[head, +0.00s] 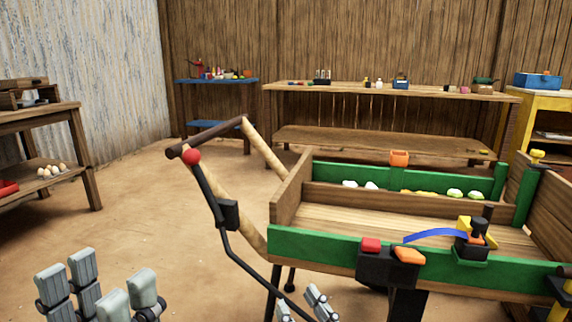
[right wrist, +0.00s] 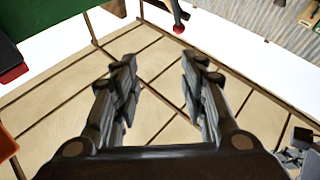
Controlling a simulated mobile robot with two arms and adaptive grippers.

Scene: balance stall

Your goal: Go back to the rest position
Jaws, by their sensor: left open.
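My left gripper (head: 101,285) is at the bottom left of the head view, its fingers apart with nothing between them. My right gripper (head: 301,303) shows at the bottom edge of the head view, low in front of the wooden cart. In the right wrist view my right gripper (right wrist: 158,78) has its two fingers spread, with only floor seen between them. Neither gripper appears to touch anything. The rest of both arms is out of the head view.
The cart has a green front board (head: 330,250), a black lever with a red ball (head: 192,156) and a wooden handle (head: 215,135) on its left. A wooden table (head: 45,118) stands at the left. Long shelves (head: 380,92) line the back. Open floor (head: 140,210) lies left of the cart.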

